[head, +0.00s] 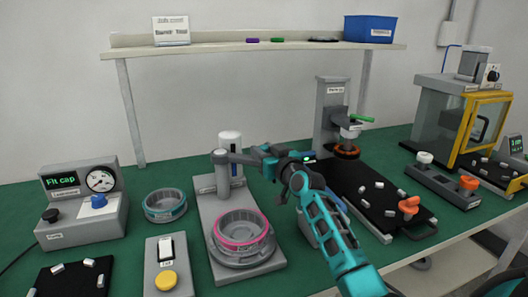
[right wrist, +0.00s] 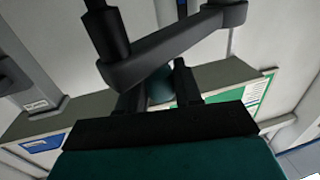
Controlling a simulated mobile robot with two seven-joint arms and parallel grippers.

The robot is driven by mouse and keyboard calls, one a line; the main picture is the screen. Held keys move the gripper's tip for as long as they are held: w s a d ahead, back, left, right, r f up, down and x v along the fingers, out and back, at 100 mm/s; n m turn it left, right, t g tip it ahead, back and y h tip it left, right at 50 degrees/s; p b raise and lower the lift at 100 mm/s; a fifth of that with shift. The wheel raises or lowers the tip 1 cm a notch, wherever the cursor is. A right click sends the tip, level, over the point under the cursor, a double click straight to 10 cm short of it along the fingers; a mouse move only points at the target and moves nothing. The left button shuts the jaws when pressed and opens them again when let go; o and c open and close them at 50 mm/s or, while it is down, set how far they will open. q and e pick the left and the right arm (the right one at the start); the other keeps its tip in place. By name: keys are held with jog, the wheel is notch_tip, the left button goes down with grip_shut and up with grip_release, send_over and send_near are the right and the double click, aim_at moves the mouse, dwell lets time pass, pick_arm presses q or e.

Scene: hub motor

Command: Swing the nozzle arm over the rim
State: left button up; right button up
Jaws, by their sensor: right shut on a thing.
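The nozzle arm (head: 243,158) is a dark grey bar on the dispenser's grey column, below a white cylinder. It reaches to the right and lies behind the pink rim (head: 240,226), not over it. The rim tops a grey ring on the dispenser's base. My right gripper (head: 264,156) is at the bar's right part and shut on it. In the right wrist view, the nozzle arm (right wrist: 175,47) crosses close in front of the dark fingers (right wrist: 157,88); the exact contact is partly hidden. My left gripper is out of view.
A teal-rimmed ring (head: 165,205) stands left of the dispenser. A box with a yellow button (head: 166,280) and a gauge box (head: 82,208) are further left. A press (head: 331,115) and a black tray (head: 375,200) are to the right, beside my right arm.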

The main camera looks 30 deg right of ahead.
grip_shut()
